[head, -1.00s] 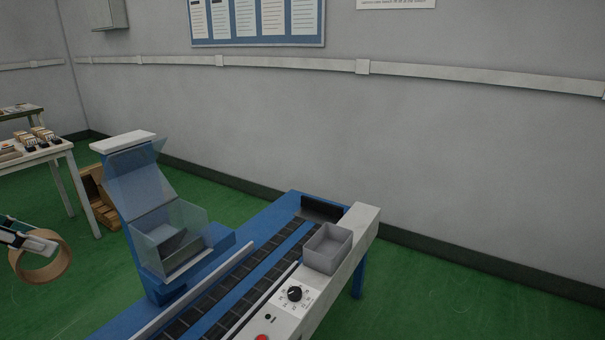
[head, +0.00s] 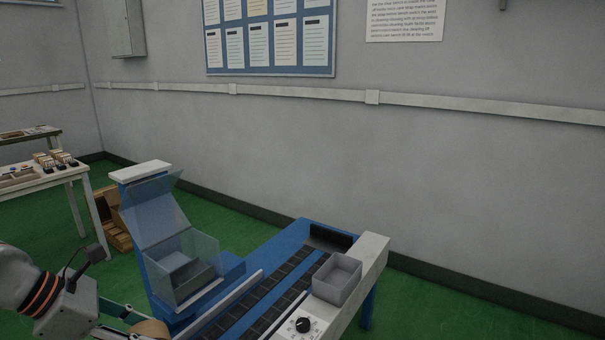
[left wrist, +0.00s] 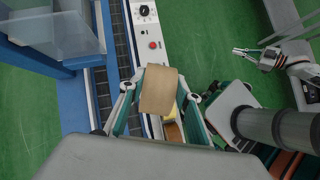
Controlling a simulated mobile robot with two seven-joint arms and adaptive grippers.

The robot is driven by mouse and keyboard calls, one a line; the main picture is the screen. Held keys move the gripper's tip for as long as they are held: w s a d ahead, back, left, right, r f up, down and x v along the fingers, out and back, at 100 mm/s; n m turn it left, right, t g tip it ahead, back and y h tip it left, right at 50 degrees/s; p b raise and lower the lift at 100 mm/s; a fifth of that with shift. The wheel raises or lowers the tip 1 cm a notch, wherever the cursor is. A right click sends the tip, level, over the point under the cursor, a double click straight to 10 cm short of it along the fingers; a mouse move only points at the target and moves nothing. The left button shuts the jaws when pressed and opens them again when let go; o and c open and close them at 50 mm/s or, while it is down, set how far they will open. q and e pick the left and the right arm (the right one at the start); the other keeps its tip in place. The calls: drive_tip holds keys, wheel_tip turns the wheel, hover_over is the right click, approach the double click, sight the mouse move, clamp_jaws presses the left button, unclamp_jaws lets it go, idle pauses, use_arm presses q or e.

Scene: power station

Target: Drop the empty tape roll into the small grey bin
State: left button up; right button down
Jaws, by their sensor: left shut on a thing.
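The empty tape roll, a brown cardboard ring (head: 152,329), is at the bottom edge of the head view, partly cut off. In the left wrist view the roll (left wrist: 158,90) shows as a tan band between my fingers. My left gripper (head: 138,322) is shut on it, beside the conveyor machine's near left side. The small grey bin (head: 327,289) stands open-topped on the machine's white side panel, to the right of and beyond my left gripper. My right gripper (left wrist: 258,56) shows small in the left wrist view, away from the machine; its jaw state is unclear.
The blue conveyor machine (head: 240,272) has a clear guard (head: 185,265) at its left. A control knob (head: 303,325) is on the white panel near the bin. A table with small items (head: 35,180) stands far left. Green floor is open around.

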use_arm(q)
drive_tip(key=d, duration=0.6)
drive_tip(key=shift+d+f+m+p, duration=0.3)
drive_tip(key=shift+f, duration=0.1)
drive_tip(key=shift+s, duration=0.1)
